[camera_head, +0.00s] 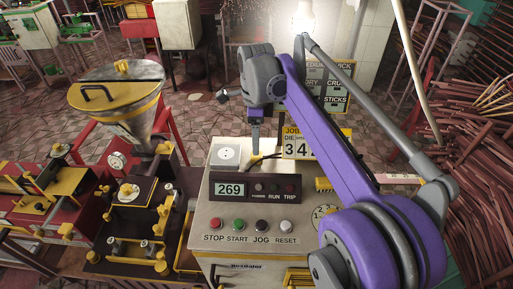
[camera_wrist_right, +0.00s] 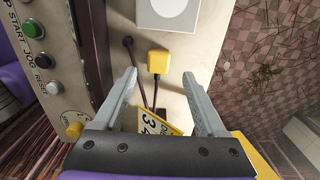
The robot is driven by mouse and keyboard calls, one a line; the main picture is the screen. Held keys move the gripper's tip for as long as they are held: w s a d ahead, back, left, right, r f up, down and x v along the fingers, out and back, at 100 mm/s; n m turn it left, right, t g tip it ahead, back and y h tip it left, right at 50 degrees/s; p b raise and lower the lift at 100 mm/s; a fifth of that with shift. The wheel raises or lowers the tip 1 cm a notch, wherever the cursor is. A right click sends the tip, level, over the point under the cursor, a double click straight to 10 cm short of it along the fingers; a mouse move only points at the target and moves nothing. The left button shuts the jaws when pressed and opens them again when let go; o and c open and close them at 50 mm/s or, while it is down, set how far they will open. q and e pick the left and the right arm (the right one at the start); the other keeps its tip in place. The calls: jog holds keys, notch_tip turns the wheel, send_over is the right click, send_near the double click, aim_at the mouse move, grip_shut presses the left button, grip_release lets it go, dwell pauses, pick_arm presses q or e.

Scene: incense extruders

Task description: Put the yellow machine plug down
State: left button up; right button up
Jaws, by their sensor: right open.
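The yellow machine plug (camera_wrist_right: 158,63) lies on the pale top of the control cabinet (camera_head: 200,215), with its dark cable running back toward my gripper. It is near a white socket box with a round face (camera_wrist_right: 168,12), which also shows in the head view (camera_head: 228,154). My right gripper (camera_wrist_right: 160,75) is open, its fingertips on either side of the plug's cable end with gaps visible. In the head view the right gripper (camera_head: 256,146) points down at the cabinet top, and I cannot make out the plug there. My left gripper is not in view.
A yellow card reading 34 (camera_head: 300,144) stands beside the gripper. The cabinet front has a 269 display (camera_head: 230,189) and several buttons. A machine with a metal hopper (camera_head: 118,92) stands left. Bundles of sticks (camera_head: 475,150) fill the right side.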

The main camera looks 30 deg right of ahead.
notch_tip(320, 180, up, 7)
jog(key=shift+p, duration=0.35)
jog(key=shift+s, duration=0.1)
dwell(0.3)
